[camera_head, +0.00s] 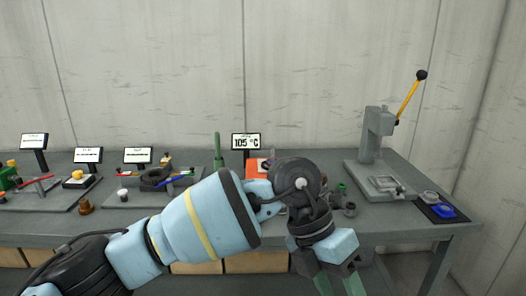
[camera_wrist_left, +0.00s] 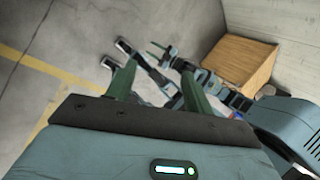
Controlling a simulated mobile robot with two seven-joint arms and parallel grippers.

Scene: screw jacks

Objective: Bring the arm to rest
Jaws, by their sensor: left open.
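My left arm comes in from the left of the head view and crosses in front of the bench. Its gripper (camera_head: 340,284) points down at the bottom edge, in front of the bench, with its fingertips cut off by the frame. In the left wrist view the two green fingers of this gripper (camera_wrist_left: 157,84) stand apart with nothing between them. Beyond them is floor and some blue and dark jointed parts, too small to make out.
A grey workbench (camera_head: 420,222) runs across, holding stations with small displays, a temperature display (camera_head: 246,141) and a press with a yellow lever (camera_head: 408,100). A blue part (camera_head: 444,210) lies at the right end. The wrist view shows a wooden box (camera_wrist_left: 240,62) on the floor.

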